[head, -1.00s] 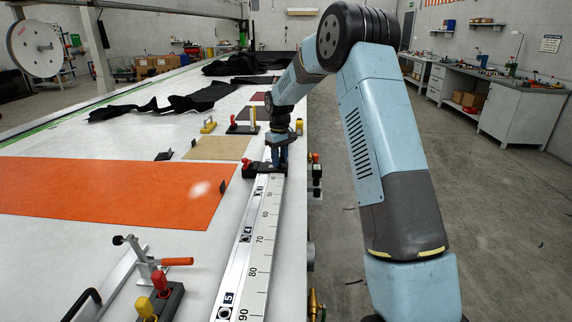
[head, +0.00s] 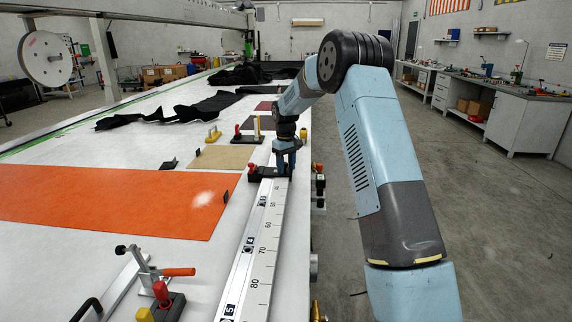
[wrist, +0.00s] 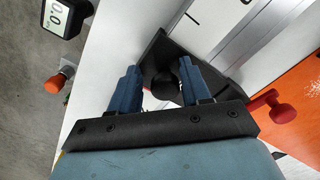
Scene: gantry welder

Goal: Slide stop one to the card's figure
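A black stop block (head: 272,173) with a red knob sits across the white ruled rail (head: 262,250) along the table's right edge. My gripper (head: 289,162) is down at the block. In the wrist view, my gripper (wrist: 158,72) has its two blue fingers spread on either side of a black round post (wrist: 165,87) on the block (wrist: 160,50). Pale gaps show beside the post, so the fingers look apart from it. The red knob (wrist: 284,113) is at right. Scale figures 60, 70 and 80 read towards me. I find no readable figure card.
A toggle clamp (head: 150,268) and a red-and-yellow knobbed block (head: 162,303) stand near left. An orange sheet (head: 120,200) and tan sheet (head: 222,157) lie flat. A digital readout (wrist: 57,14) shows 0.0. Open floor lies right of the table.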

